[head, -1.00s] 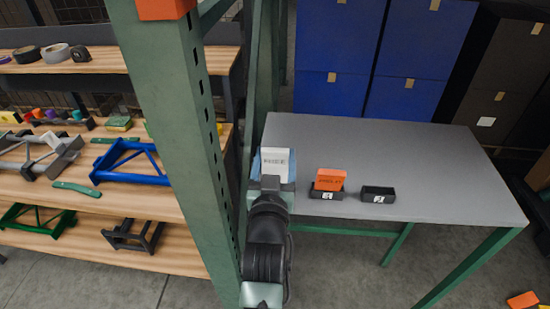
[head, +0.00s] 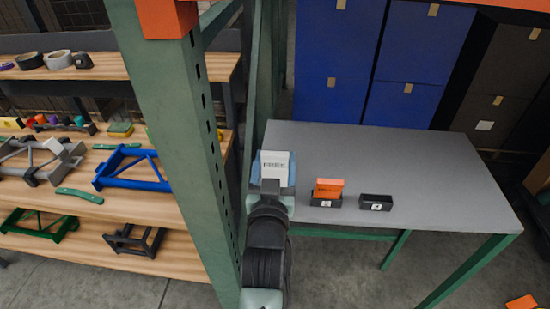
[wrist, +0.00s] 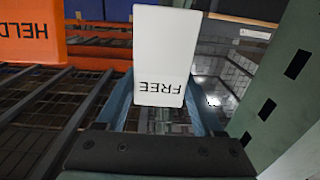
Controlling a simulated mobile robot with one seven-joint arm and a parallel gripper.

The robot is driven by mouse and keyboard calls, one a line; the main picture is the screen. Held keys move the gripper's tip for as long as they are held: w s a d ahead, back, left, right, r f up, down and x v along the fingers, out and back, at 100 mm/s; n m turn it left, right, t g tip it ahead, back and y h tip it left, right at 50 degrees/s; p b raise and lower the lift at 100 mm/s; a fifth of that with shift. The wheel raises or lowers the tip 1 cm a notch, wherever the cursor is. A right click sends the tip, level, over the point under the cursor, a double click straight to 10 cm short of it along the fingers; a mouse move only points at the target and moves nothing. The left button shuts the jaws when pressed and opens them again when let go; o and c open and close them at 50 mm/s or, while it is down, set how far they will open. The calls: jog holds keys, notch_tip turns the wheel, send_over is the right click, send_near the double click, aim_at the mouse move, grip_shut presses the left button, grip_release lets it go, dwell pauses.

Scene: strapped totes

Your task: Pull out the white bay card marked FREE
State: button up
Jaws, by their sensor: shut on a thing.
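The white card marked FREE (head: 275,163) is between the blue fingers of my gripper (head: 273,174), above the left end of the grey table. In the wrist view the white card (wrist: 160,50) stands out beyond the fingertips, its lettering upside down, and the gripper (wrist: 160,108) is shut on it. No holder shows around the card in the wrist view. An orange card (head: 328,185) stands in a black holder (head: 326,202) to the right of the gripper. In the wrist view the orange card (wrist: 30,38) reads HELD. A second black holder (head: 376,203) looks empty.
The grey table (head: 430,175) is mostly bare right of the holders. A green rack post (head: 170,130) stands close left of my arm; it is near the gripper's right side in the wrist view (wrist: 285,85). Blue boxes (head: 405,105) stand behind the table.

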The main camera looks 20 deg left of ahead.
jog(key=p+v, duration=0.3)
jog(key=v, duration=0.6)
jog(key=shift+s, duration=0.3)
dwell(0.3)
jog(key=shift+r, duration=0.1)
